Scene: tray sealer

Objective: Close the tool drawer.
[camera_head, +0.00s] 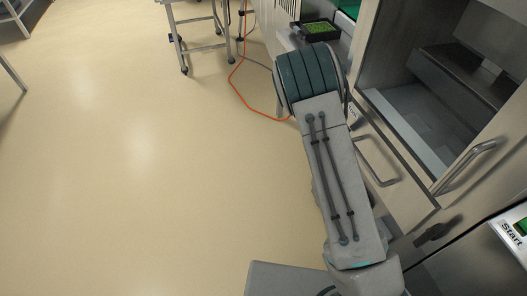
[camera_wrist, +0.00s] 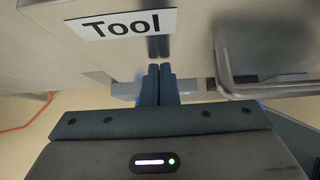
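The tool drawer's pale front (camera_wrist: 60,45) fills the top of the wrist view. It bears a white label reading "Tool" (camera_wrist: 122,25) and a metal bar handle (camera_wrist: 225,80) to the right. My gripper (camera_wrist: 159,68) points at this front between label and handle, its two dark fingers side by side with almost no gap. Nothing shows between them; contact with the front cannot be told. In the head view my arm hides the gripper. A pale front with a bar handle (camera_head: 378,163) and small label (camera_head: 353,112) shows just right of the arm.
An open compartment (camera_head: 425,115) lies at the right, with another handled panel (camera_head: 480,155) beside it. A machine marked "Start" (camera_head: 512,228) is at lower right. A black tray of green pieces (camera_head: 319,28) stands beyond the arm. An orange cable (camera_head: 238,90) crosses the floor; the left floor is clear.

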